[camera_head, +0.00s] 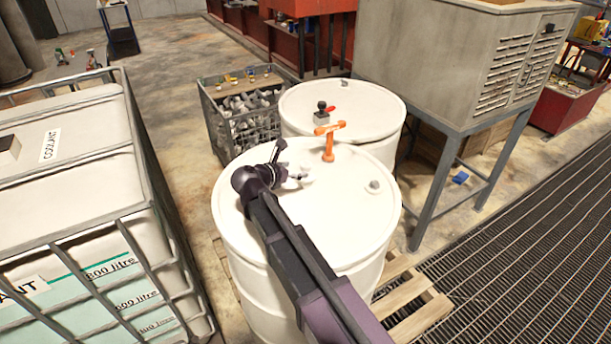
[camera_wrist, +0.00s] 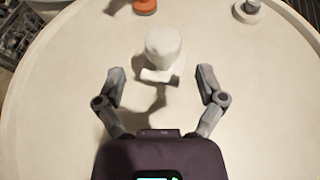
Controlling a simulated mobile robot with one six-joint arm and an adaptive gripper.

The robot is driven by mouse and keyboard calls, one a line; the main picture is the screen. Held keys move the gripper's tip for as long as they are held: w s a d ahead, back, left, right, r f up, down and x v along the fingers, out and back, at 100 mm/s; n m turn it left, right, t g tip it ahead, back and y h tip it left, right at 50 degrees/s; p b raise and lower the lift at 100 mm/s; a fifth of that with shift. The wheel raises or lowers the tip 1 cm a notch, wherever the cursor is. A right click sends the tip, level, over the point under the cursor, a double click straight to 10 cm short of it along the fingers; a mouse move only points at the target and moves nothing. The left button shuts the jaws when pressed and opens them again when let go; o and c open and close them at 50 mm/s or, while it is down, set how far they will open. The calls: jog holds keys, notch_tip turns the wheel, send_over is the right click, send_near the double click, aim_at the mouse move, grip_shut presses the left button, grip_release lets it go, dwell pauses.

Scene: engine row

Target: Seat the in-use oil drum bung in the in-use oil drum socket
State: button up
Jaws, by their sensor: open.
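A white bung-like piece with a rounded top and wider base (camera_wrist: 163,45) is at the near white drum's lid (camera_head: 335,220). Whether it stands on the lid or in an opening cannot be told. In the wrist view, my gripper (camera_wrist: 160,76) is open, its two fingers spread left and right just short of the piece, with nothing held. In the head view, my gripper (camera_head: 291,175) is low over the lid and partly hides the piece. A grey round fitting with a pale ring (camera_head: 374,187) sits at the lid's right; it also shows in the wrist view (camera_wrist: 248,9). I cannot tell which is the socket.
An orange fitting (camera_head: 328,141) stands up at the near drum's back rim. A second white drum (camera_head: 365,100), with a black and red fitting (camera_head: 322,112), is close behind. A coolant tank (camera_head: 95,170) is left, a wire bin (camera_head: 243,115) behind, a grey cabinet (camera_head: 430,60) right.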

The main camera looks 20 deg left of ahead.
aim_at(302, 170)
jog(key=x, duration=0.2)
jog(key=b+x, duration=0.1)
jog(key=shift+w+d+f+b, duration=0.2)
jog(key=shift+d+f+b, duration=0.1)
jog(key=shift+f, duration=0.1)
jog(key=shift+w+d+f, duration=0.15)
jog(key=shift+w+d, duration=0.05)
jog(key=shift+w, duration=0.35)
grip_shut()
